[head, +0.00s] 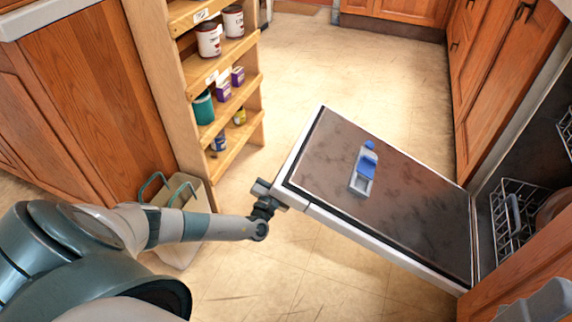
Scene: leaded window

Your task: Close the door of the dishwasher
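The dishwasher door (410,205) is swung down and open, slanting up to the left, with its dark stained inner face up and a blue and grey detergent dispenser on it. The dishwasher's cavity (483,200) is at the right, with a wire rack and dishes partly visible. My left gripper (272,193) is at the door's free left edge, by its near corner, and seems to touch it. Its fingers are too small and partly hidden to tell if they grip. Of my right arm, only a grey part shows at the bottom right corner; its gripper is out of view.
A wooden shelf (222,118) with cans and small boxes stands left of the door. Wooden cabinets (495,75) line the right. The tiled floor (350,70) beyond the door is clear.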

